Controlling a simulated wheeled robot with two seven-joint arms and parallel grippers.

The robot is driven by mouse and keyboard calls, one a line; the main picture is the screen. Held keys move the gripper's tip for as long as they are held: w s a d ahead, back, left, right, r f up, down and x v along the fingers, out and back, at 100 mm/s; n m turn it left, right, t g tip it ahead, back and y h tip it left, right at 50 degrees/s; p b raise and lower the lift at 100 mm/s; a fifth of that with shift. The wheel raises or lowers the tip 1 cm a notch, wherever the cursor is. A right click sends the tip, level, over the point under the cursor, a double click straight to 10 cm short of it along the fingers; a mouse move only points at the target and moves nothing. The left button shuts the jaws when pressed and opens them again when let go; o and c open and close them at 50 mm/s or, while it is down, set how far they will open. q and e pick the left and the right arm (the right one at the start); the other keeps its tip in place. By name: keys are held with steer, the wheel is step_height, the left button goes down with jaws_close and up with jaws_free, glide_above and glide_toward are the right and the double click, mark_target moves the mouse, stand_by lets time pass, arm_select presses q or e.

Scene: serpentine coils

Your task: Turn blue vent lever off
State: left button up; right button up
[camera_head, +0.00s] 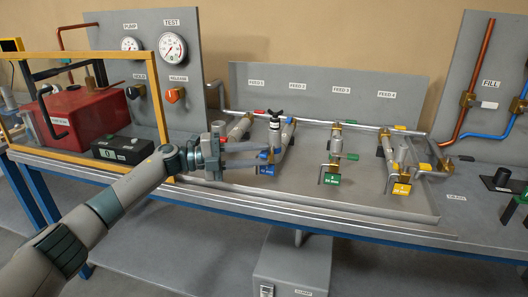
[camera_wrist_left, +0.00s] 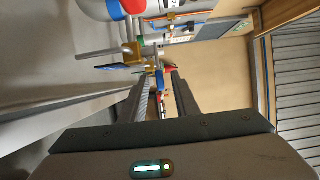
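The blue vent lever (camera_head: 264,156) is at the front of the second feed line, partly hidden by my left gripper in the head view. My left gripper (camera_head: 262,166) reaches in from the left with its fingers apart, one above and one below the blue parts. In the left wrist view, a small blue piece (camera_wrist_left: 160,78), likely the lever, shows between the tips of the two open fingers. I cannot tell whether either finger touches it. My right gripper is not in view.
A green-tagged valve (camera_head: 333,179) and a yellow-tagged valve (camera_head: 401,189) stand to the right on the grey tray (camera_head: 300,196). A black knob (camera_head: 274,114) rises behind the blue lever. A red box (camera_head: 85,115) sits inside a yellow frame on the left.

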arm_select(q)
steer(key=shift+w+d, duration=0.15)
steer(key=shift+d, duration=0.85)
jaws_close()
steer(key=shift+p, duration=0.3)
